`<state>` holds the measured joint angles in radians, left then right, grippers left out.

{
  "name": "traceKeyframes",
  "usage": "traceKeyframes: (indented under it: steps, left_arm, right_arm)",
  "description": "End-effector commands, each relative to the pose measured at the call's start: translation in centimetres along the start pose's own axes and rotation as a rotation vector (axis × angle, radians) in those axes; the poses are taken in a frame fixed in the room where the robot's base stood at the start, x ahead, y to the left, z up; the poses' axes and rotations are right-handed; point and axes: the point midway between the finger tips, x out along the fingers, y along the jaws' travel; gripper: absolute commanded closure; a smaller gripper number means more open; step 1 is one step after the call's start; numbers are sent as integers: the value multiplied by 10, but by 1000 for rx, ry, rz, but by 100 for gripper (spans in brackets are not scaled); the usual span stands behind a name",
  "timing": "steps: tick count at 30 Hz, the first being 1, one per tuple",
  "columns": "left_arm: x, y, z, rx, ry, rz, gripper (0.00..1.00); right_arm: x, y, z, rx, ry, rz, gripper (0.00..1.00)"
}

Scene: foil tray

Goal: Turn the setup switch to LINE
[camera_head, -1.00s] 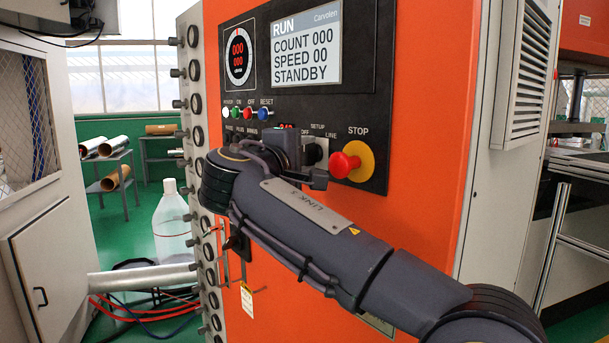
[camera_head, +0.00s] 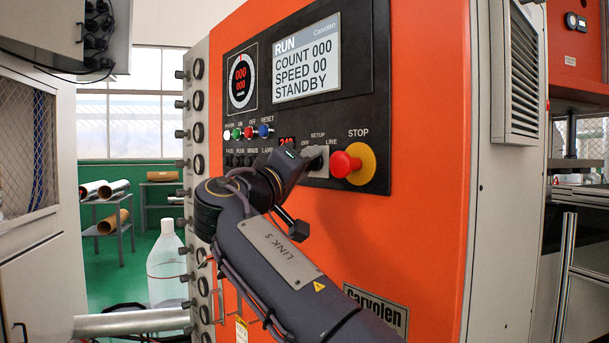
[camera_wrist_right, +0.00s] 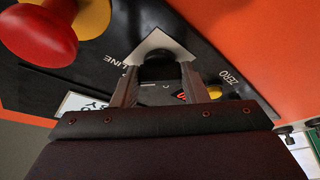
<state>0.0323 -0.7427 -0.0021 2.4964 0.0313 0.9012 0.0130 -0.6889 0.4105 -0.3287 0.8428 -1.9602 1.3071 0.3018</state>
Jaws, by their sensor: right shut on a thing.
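The setup switch (camera_head: 318,168) sits on the black control panel (camera_head: 355,97), on a light square plate between the labels OFF, SETUP and LINE. My right gripper (camera_head: 309,156) reaches it from the lower left and covers much of its knob. In the right wrist view, the two fingers (camera_wrist_right: 158,80) are shut on the dark knob of the setup switch (camera_wrist_right: 157,66), one on each side. The LINE label shows just left of the plate there. The knob's exact pointing direction cannot be told. My left gripper is not in view.
The red STOP button (camera_head: 344,164) on its yellow base (camera_head: 362,166) is close to the right of the switch. Several small coloured buttons (camera_head: 249,131) are at the upper left. The orange panel face (camera_head: 420,210) is clear at the right.

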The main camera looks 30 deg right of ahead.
Motion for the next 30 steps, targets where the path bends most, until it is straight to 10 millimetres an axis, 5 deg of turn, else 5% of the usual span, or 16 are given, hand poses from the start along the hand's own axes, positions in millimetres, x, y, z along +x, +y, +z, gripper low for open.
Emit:
traceKeyframes:
  steps: [19,20,24,30]
  left_arm:
    - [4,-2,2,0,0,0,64]
    - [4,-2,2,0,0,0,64]
    - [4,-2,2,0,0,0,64]
    - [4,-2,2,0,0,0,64]
  right_arm:
    - [0,-2,1,41,-5,17,83]
    - [0,-2,1,41,-5,17,56]
    - [0,-1,1,41,-3,17,38]
    - [0,-1,0,41,-2,17,38]
